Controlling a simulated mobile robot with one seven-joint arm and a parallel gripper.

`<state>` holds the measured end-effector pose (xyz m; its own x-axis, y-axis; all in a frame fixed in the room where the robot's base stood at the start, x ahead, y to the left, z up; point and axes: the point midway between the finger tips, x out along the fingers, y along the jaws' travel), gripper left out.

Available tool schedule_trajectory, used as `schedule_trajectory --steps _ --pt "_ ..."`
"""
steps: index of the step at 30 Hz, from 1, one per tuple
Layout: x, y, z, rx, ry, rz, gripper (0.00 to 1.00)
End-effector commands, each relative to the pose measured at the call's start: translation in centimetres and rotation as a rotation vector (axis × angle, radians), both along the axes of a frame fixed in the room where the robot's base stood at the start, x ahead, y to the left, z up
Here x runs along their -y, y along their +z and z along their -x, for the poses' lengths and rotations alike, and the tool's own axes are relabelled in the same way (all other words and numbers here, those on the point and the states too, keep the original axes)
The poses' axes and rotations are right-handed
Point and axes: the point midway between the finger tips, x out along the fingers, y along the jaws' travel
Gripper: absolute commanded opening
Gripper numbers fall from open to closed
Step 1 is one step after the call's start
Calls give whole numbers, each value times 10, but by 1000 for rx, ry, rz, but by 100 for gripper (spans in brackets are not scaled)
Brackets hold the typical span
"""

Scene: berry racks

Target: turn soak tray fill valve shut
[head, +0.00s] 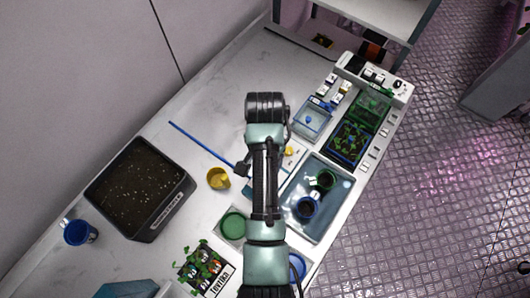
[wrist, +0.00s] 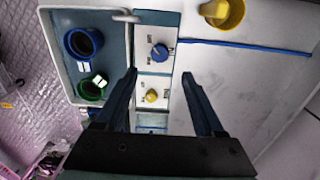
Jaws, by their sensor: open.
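A narrow control panel (wrist: 171,22) in the wrist view carries a blue knob (wrist: 159,52) and a yellow knob (wrist: 152,95), each on a white plate. The marks are too small to read, so I cannot tell which knob is the fill valve. A grey-blue tray (wrist: 110,22) adjoins the panel on the left; it also shows in the head view (head: 342,184). My gripper (wrist: 159,74) is open and empty, with its fingers either side of the knob column and the blue knob just beyond the tips. In the head view my arm hides most of the panel.
A blue cup (wrist: 83,43) and a green cup (wrist: 92,87) stand in the tray. A yellow cup (wrist: 223,12) and a blue rod (wrist: 250,45) lie right of the panel. A soil tray (head: 118,200) and seedlings (head: 201,268) occupy the bench's left and front; its back left is clear.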

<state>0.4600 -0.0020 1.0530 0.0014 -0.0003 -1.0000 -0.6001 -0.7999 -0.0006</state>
Motion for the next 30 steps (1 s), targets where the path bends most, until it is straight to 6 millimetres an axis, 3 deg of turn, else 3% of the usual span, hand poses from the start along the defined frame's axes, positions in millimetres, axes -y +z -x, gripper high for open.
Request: schedule_trajectory --steps 3,9,29,30 --pt "0 19 -1 5 0 0 70" --pt "0 35 0 1 -1 0 70" --pt "0 36 0 0 -1 0 70" --pt "0 40 -8 36 7 1 70"
